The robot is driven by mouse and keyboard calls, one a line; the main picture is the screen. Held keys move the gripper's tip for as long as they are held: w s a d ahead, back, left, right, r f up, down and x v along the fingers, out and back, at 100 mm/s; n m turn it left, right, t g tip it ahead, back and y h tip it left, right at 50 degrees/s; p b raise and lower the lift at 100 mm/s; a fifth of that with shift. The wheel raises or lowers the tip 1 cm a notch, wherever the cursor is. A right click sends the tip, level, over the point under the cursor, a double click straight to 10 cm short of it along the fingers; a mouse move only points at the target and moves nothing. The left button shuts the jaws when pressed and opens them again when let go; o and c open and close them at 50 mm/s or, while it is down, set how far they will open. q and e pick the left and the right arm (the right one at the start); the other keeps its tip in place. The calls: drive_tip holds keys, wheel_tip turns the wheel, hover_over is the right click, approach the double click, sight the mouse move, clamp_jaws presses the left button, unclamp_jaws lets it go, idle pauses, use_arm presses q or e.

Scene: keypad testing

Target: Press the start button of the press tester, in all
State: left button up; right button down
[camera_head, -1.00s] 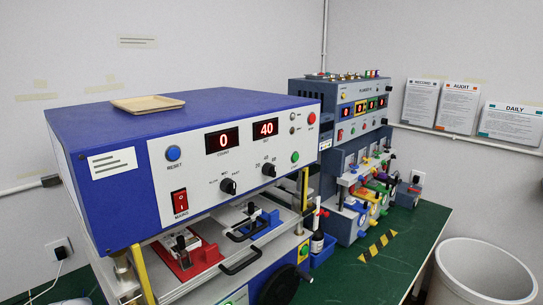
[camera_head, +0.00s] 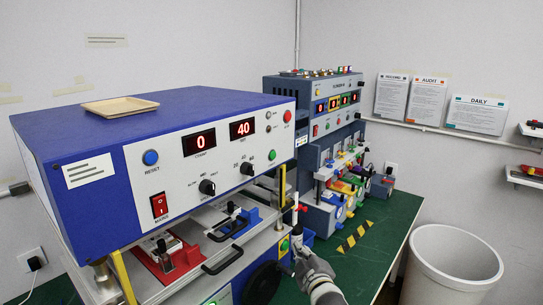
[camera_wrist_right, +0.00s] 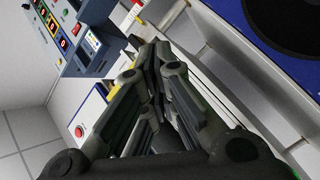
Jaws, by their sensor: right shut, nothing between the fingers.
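The press tester (camera_head: 70,190) is a blue and white machine at the left in the head view, with displays reading 0 and 40. A green round button (camera_head: 272,155) sits at the right of its panel, below a red one (camera_head: 287,115). Another green button (camera_head: 284,245) is low on the front frame. The labels by the green buttons are too small to read. My right gripper (camera_head: 299,250) is close to the lower green button, on its right; contact cannot be told. It is shut and empty, and its fingers also show in the right wrist view (camera_wrist_right: 150,52).
A second grey and blue machine (camera_head: 295,87) with coloured clamps stands behind on the green table (camera_head: 375,250). Striped tape (camera_head: 355,236) marks the table. A white bin (camera_head: 425,262) stands at the right. A beige tray (camera_head: 120,107) lies on the tester.

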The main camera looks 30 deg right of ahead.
sight(273, 155)
use_arm(q)
drive_tip(key=shift+a+r+p, duration=0.3)
drive_tip(key=shift+a+r, duration=0.05)
use_arm(e)
drive_tip(key=w+d+r+n+t+h, duration=0.1)
drive_tip(key=w+d+r+n+t, duration=0.1)
drive_tip(key=r, duration=0.9)
drive_tip(key=w+d+r+n+t+h, duration=0.1)
drive_tip(key=d+r+n+t, duration=0.1)
drive_tip(key=r, duration=0.9)
drive_tip(key=shift+w+d+r+t, duration=0.4)
drive_tip(key=shift+d+t, duration=0.15)
drive_tip(key=shift+t, duration=0.65)
use_arm(q)
drive_tip(key=shift+f+b, duration=2)
use_arm(e)
drive_tip(key=w+a, duration=0.3)
drive_tip(key=w, duration=0.5)
drive_tip(key=shift+a, duration=0.2)
drive_tip(key=shift+w, duration=0.1)
use_arm(q)
drive_tip(key=shift+f, duration=0.1)
drive_tip(key=shift+f+b, duration=0.2)
drive_tip(key=shift+b, duration=0.1)
use_arm(e)
drive_tip(key=shift+w+a, duration=0.2)
drive_tip(key=shift+w, duration=0.15)
